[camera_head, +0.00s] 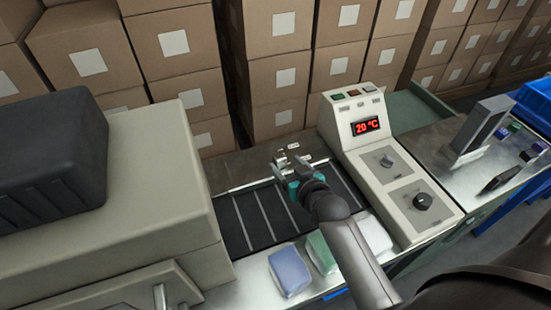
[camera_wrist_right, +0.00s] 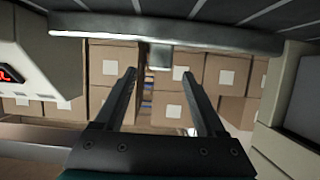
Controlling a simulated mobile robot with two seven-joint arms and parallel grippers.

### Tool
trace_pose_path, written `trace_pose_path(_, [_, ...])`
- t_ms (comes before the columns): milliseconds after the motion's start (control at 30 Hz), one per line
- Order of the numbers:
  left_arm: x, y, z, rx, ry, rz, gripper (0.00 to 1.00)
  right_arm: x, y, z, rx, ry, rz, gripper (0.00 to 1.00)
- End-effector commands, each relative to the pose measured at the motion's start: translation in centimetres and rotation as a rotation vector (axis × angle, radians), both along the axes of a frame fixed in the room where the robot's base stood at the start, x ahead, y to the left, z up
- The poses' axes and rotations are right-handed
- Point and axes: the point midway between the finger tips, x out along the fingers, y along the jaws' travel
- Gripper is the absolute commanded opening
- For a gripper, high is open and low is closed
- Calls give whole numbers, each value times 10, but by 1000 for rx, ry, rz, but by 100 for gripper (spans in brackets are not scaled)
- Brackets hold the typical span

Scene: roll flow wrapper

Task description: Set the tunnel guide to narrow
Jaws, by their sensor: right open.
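The tunnel guide appears to be the pale metal rail (camera_head: 248,184) along the far side of the dark slatted conveyor (camera_head: 257,221). In the right wrist view the rail (camera_wrist_right: 90,40) runs across the top, with a small metal tab (camera_wrist_right: 159,59) on it. My right gripper (camera_head: 289,158) is over the far edge of the conveyor, close to the rail. Its fingers (camera_wrist_right: 160,80) are open and apart, and the tab shows between and beyond their tips. I cannot tell whether they touch it. My left gripper is not in view.
A control box (camera_head: 365,127) with a red display reading 20 °C and two dials stands right of the conveyor. A large beige machine housing (camera_head: 150,200) stands at left. Wrapped packs (camera_head: 289,270) lie along the front ledge. Stacked cartons (camera_head: 275,65) fill the back.

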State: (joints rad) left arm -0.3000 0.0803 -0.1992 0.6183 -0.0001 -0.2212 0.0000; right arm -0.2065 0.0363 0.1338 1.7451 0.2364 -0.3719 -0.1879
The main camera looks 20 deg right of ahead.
Motion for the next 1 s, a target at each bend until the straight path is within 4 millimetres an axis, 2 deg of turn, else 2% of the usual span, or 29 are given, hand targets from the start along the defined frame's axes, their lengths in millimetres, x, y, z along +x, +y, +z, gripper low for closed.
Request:
trace_pose_path(33, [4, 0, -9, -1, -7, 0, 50, 6, 0, -6, 0, -2, 0, 72])
trace_pose_path(133, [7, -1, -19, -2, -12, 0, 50, 16, -1, -10, 0, -1, -1, 72])
trace_pose_path(600, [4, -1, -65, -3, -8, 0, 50, 61, -3, -28, 1, -1, 0, 72])
trace_pose_path(800, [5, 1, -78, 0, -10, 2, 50, 74, -4, -33, 1, 0, 0, 72])
trace_pose_path(1000, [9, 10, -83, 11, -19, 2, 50, 80, -5, -33, 0, 0, -1, 72])
